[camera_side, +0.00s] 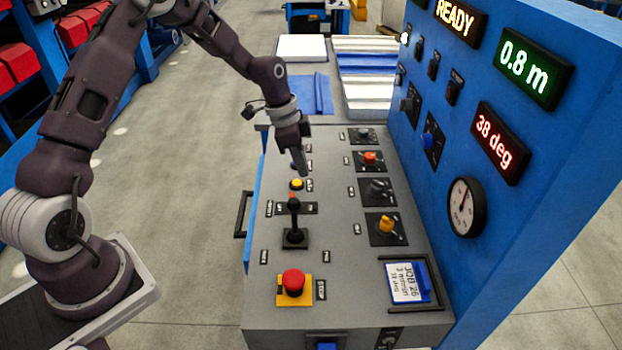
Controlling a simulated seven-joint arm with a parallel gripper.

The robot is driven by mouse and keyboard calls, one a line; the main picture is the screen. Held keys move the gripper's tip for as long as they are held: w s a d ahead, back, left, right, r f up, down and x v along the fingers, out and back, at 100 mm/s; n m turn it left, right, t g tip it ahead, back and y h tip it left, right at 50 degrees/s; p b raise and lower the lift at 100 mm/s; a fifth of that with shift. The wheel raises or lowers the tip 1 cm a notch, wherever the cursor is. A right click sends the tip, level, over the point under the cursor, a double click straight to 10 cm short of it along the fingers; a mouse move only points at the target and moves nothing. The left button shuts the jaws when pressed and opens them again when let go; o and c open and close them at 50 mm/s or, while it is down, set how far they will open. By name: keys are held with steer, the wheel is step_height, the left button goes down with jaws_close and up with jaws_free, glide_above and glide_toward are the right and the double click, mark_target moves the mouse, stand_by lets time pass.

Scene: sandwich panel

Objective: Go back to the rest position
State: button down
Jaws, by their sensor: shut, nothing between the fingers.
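My gripper (300,162) is shut and empty. It points down above the left part of the grey control panel (340,270), toward the panel's far end. A small yellow button (296,184) lies just below the fingertips in the picture. Whether the fingers touch anything is hard to tell, but they look slightly above the panel. My arm reaches in from the left and arches over to the panel.
A red stop button (292,282) sits on a yellow plate at the front left. Red (370,158), black (377,188) and orange (386,225) knobs line the right side. A job card (406,283) lies front right. A blue cabinet (540,170) with lit displays rises at right. The floor at left is open.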

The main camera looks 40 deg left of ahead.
steer(key=shift+s+a+r, duration=0.25)
steer(key=shift+r, duration=0.25)
steer(key=s+d+r+n+t+y, duration=0.1)
steer(key=s+d+r+n, duration=0.1)
steer(key=s+r, duration=0.6)
steer(key=s+d+r+n+y, duration=0.1)
steer(key=s+d+r+n, duration=0.3)
steer(key=r, duration=0.6)
steer(key=s+r+n+t, duration=0.1)
steer(key=s+r, duration=0.1)
steer(key=s, duration=0.7)
steer(key=s+d+r+n+t, duration=0.1)
steer(key=s+r+n, duration=0.1)
steer(key=s, duration=0.8)
steer(key=shift+s+d+t, duration=0.2)
steer(key=shift+s+t, duration=0.1)
